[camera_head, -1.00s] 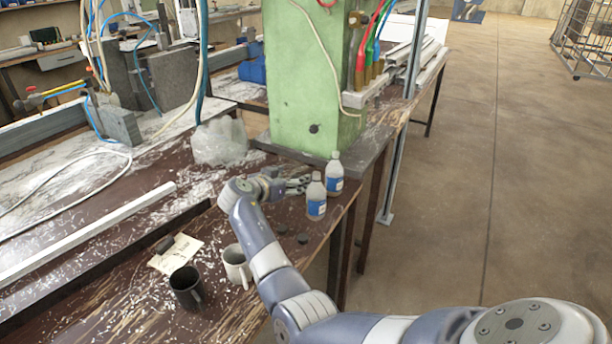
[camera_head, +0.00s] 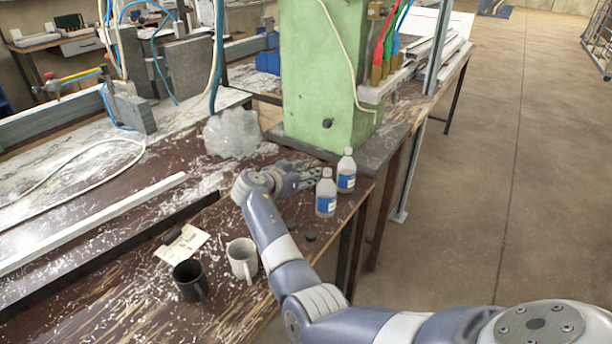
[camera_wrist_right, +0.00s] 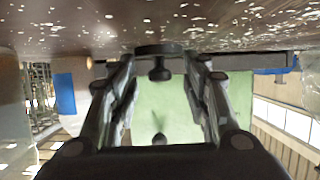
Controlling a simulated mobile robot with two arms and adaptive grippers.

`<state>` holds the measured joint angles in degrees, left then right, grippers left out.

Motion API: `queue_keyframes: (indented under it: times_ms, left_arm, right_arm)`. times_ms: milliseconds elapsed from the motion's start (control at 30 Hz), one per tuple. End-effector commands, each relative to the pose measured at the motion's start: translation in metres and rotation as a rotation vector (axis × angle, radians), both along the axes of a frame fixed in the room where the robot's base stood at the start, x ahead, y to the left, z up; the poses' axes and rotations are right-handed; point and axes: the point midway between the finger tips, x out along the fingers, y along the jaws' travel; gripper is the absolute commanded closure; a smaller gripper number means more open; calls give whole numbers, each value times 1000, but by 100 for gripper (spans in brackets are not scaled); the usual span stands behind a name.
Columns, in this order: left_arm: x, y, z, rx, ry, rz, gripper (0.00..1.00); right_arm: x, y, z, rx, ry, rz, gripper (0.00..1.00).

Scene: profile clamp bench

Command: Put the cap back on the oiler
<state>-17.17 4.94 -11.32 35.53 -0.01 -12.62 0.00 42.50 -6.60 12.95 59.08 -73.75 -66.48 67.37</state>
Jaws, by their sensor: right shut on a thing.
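Two clear bottles with blue labels stand on the bench, a nearer one (camera_head: 326,205) and one behind it (camera_head: 346,183); I cannot tell which is the oiler. My right gripper (camera_head: 312,176) is just left of them, low over the bench by the green column. In the right wrist view, which is upside down, its fingers (camera_wrist_right: 164,66) are shut on a small dark cap-like piece (camera_wrist_right: 158,50) with a short stub. Two dark discs (camera_head: 310,237) (camera_head: 291,224) lie on the bench in front of the bottles. My left gripper is out of view.
A white mug (camera_head: 242,258) and a black mug (camera_head: 188,280) stand at the near edge, by a paper note (camera_head: 186,243). The green column (camera_head: 325,90) blocks the back. A crumpled clear plastic piece (camera_head: 232,135) lies left of it.

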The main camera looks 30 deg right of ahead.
Motion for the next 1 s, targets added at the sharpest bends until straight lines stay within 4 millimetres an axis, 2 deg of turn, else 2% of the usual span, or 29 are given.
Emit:
queue_keyframes:
  times_ms: [167, 500, 667, 1000]
  left_arm:
    - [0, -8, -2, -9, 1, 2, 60]
    - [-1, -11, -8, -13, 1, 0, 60]
    - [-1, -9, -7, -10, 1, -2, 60]
    - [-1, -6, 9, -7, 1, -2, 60]
  right_arm:
    - [1, 0, 16, 0, -6, -1, 72]
    - [1, 0, 81, 1, -5, 0, 72]
    - [1, 0, 101, 0, -3, 0, 72]
    - [0, 0, 131, 1, -2, -1, 72]
